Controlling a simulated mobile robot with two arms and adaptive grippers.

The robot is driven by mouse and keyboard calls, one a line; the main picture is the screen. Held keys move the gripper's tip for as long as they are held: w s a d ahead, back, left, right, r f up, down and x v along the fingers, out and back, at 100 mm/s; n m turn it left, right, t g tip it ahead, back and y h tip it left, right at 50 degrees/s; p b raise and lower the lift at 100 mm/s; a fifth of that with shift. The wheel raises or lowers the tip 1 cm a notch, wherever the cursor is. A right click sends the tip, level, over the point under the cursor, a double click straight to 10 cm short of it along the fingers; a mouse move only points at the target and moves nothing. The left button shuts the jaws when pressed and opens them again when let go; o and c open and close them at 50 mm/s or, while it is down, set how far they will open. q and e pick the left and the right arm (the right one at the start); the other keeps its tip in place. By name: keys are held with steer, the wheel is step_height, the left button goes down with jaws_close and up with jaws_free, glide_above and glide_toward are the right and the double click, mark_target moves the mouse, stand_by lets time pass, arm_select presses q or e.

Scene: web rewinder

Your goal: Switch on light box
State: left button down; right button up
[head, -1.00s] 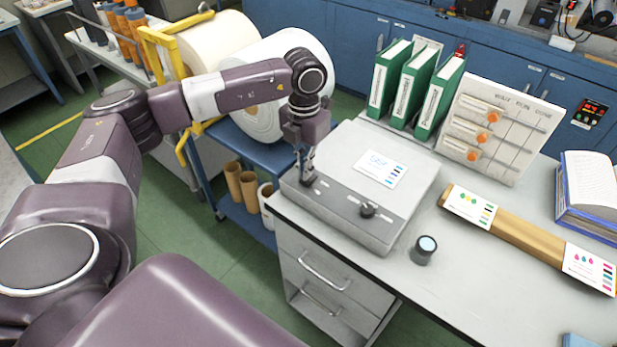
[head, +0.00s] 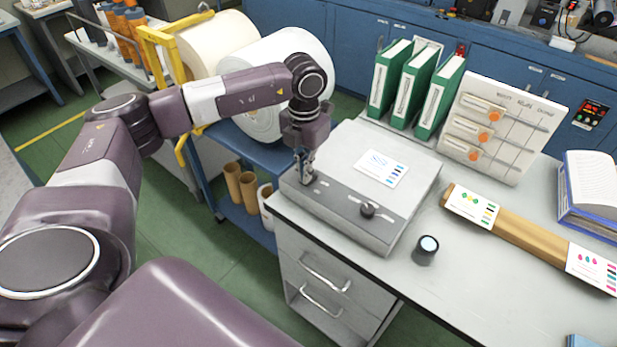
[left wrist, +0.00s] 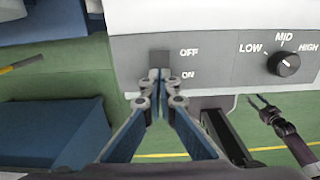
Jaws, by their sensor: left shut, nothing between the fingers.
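The light box (head: 340,205) is a flat grey box at the left end of the table, with a printed card (head: 381,168) on its top, which looks unlit. In the left wrist view its dark front strip carries a small dark switch (left wrist: 159,57) beside the words OFF and ON, and a black knob (left wrist: 284,63) marked LOW, MID, HIGH. My left gripper (head: 305,182) is shut and empty, pointing down at the box's left end. In the left wrist view its fingertips (left wrist: 159,77) are at the switch's lower end; contact cannot be told. My right gripper (left wrist: 258,99) shows small there, its fingers apart.
A dark cylinder (head: 425,251) stands right of the box. A brown tube with cards (head: 520,238) lies farther right. Green binders (head: 416,82) and a white rack (head: 503,127) stand behind. White rolls (head: 285,80) are at the left.

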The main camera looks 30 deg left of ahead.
arm_select(q)
steer(key=shift+f, duration=0.3)
steer(key=shift+s+r, duration=0.1)
steer(key=shift+r, duration=0.05)
steer(key=shift+r+p, duration=0.5)
steer(key=shift+r, duration=0.35)
steer(key=shift+r+p, duration=1.5)
steer(key=shift+r, duration=1.1)
steer(key=shift+f, duration=0.1)
